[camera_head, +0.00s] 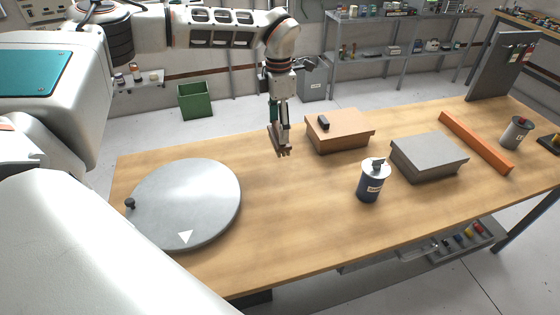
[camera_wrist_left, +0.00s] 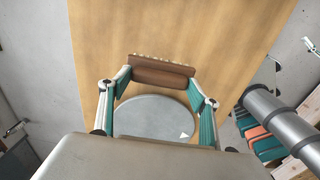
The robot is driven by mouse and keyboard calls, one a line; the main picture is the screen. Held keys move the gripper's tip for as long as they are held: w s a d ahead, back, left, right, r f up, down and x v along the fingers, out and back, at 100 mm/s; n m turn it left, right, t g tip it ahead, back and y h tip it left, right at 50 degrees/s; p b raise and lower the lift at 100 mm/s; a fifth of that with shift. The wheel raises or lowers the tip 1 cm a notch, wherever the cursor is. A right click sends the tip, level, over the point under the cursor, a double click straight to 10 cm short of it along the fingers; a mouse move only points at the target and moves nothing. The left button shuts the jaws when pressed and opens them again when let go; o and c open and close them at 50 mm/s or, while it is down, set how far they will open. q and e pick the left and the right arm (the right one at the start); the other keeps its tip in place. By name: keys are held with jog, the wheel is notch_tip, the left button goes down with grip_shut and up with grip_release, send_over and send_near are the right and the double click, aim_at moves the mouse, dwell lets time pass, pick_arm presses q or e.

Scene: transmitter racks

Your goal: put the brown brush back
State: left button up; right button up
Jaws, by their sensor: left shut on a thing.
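The brown brush (camera_wrist_left: 163,72) is held between the fingertips of my left gripper (camera_head: 280,134), with its pale bristles along one edge. In the head view the brush (camera_head: 276,141) hangs tilted above the far side of the wooden table (camera_head: 280,205), left of the tan box (camera_head: 340,137). The gripper is shut on it, and the brush seems clear of the tabletop. My right gripper is in neither view.
A round grey disc (camera_head: 190,200) with a black knob lies at the table's left. A dark blue canister (camera_head: 371,184), a grey box (camera_head: 430,160), an orange bar (camera_head: 474,141) and an upright grey panel (camera_head: 497,70) stand to the right. Wood between disc and canister is clear.

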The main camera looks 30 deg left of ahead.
pick_arm(q)
notch_tip(320, 180, down, 13)
jog(key=shift+r+p, duration=0.1)
jog(key=shift+p, duration=0.35)
jog(key=shift+f, duration=0.4)
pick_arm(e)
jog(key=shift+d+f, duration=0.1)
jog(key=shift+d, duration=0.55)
pick_arm(q)
jog(key=shift+f, duration=0.1)
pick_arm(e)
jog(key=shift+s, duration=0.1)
pick_arm(q)
jog(key=o, duration=1.1)
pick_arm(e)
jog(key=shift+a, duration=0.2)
pick_arm(q)
jog(key=shift+w+r, duration=0.15)
jog(key=shift+r, duration=0.3)
notch_tip(320, 180, up, 11)
jog(key=shift+r+b, duration=0.2)
jog(key=shift+b, duration=0.45)
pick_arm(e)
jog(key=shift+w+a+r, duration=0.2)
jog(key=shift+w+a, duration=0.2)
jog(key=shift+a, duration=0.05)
